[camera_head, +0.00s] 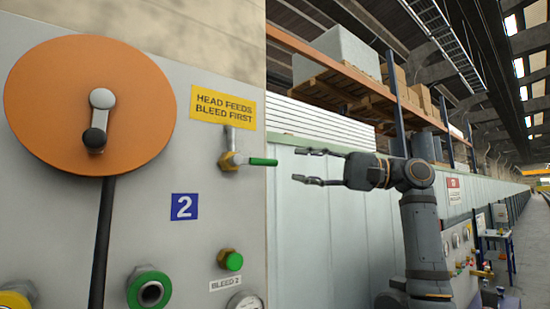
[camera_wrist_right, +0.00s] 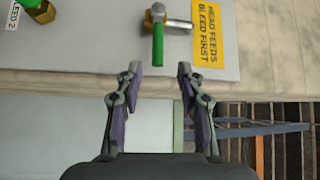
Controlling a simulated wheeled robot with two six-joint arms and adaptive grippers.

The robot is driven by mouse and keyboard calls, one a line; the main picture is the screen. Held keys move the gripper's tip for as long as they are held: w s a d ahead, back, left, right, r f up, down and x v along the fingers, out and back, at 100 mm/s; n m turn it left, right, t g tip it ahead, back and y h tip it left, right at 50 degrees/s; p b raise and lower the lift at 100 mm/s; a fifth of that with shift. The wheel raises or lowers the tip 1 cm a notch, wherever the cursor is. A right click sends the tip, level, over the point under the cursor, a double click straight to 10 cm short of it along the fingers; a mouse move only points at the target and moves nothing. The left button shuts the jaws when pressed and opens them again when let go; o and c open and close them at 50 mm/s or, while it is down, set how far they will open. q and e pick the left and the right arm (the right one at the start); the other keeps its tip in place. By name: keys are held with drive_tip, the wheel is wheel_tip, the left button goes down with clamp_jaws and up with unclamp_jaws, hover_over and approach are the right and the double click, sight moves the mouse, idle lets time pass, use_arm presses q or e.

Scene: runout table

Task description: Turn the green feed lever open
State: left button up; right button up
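The green feed lever (camera_head: 263,162) sticks out to the right from a brass valve (camera_head: 230,161) on the grey panel, under the yellow "HEAD FEEDS BLEED FIRST" label (camera_head: 222,106). My right gripper (camera_head: 309,166) is open and empty, to the right of the lever with its fingers pointing left at it. In the right wrist view the green lever (camera_wrist_right: 158,45) points down toward the gap between the open fingers (camera_wrist_right: 158,72); its tip looks just ahead of the fingertips. I see no contact. My left gripper is not in view.
The grey panel (camera_head: 200,260) also bears an orange disc (camera_head: 50,95) with a crank, a blue "2" plate (camera_head: 184,206), a green knob (camera_head: 233,261), a green-ringed port (camera_head: 149,288) and a gauge (camera_head: 244,301). Shelving with boxes (camera_head: 345,50) stands behind. Space around the right gripper looks free.

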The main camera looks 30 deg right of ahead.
sight(272, 163)
drive_tip(key=p+x, duration=0.1)
drive_tip(key=x, duration=0.6)
drive_tip(key=shift+s+a, duration=0.15)
drive_tip(key=shift+s, duration=0.05)
drive_tip(key=shift+p+x, duration=0.45)
drive_tip(key=shift+x, duration=0.8)
drive_tip(key=shift+w+a+f, duration=0.1)
drive_tip(key=shift+a+f, duration=0.05)
drive_tip(key=shift+a, duration=0.05)
drive_tip(key=shift+s+d+f, duration=0.1)
drive_tip(key=shift+s+d, duration=0.25)
drive_tip(key=shift+d, duration=0.35)
drive_tip(key=shift+w+a, duration=0.1)
drive_tip(key=shift+c, duration=1.2)
drive_tip(key=shift+w+a, duration=0.1)
drive_tip(key=shift+a, duration=0.1)
drive_tip(key=shift+c, duration=1.2)
drive_tip(key=shift+a, duration=0.1)
drive_tip(key=shift+c, duration=1.2)
clamp_jaws()
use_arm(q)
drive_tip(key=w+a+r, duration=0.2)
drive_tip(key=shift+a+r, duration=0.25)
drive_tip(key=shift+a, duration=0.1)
